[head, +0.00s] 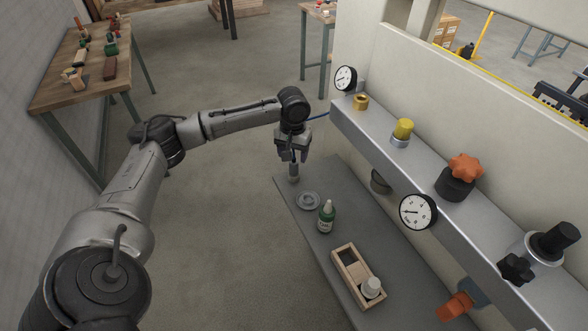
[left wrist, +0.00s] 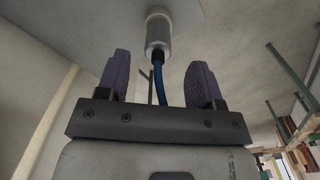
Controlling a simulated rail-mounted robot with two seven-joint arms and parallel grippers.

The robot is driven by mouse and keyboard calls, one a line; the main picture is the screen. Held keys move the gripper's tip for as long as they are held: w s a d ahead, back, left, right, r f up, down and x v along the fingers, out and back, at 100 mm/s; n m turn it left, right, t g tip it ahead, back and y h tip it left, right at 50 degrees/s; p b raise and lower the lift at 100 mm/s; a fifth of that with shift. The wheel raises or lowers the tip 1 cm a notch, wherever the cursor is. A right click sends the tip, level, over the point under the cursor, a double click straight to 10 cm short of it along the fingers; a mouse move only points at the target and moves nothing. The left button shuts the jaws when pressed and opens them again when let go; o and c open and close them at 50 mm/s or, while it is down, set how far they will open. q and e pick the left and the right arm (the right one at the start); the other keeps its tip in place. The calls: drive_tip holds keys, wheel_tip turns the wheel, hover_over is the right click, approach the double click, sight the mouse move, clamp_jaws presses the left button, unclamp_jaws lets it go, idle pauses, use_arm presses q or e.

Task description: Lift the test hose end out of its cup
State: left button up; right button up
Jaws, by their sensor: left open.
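My left gripper (head: 292,156) points down over the far left end of the grey shelf. Its two purple fingers stand apart in the left wrist view (left wrist: 157,75), open. The test hose end shows there as a silver fitting (left wrist: 158,38) with a blue hose (left wrist: 160,80) running from it between the fingers. The fitting lies beyond the fingertips, in line with the gap. Its far end meets a pale round piece, likely the cup (left wrist: 158,14), at the grey surface. In the head view a small grey cylinder (head: 293,173) stands just below the gripper; fitting and cup cannot be told apart there. My right gripper is out of view.
On the grey shelf (head: 315,254) are a grey ring (head: 308,200), a green bottle (head: 327,216) and a wooden tray (head: 338,259) holding a white-capped item. The metal rail (head: 425,163) with gauges and knobs runs along the right.

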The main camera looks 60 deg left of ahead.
sight(294, 168)
use_arm(q)
drive_tip(key=shift+f, duration=3.4)
drive_tip(key=shift+c, duration=0.4)
drive_tip(key=c, duration=1)
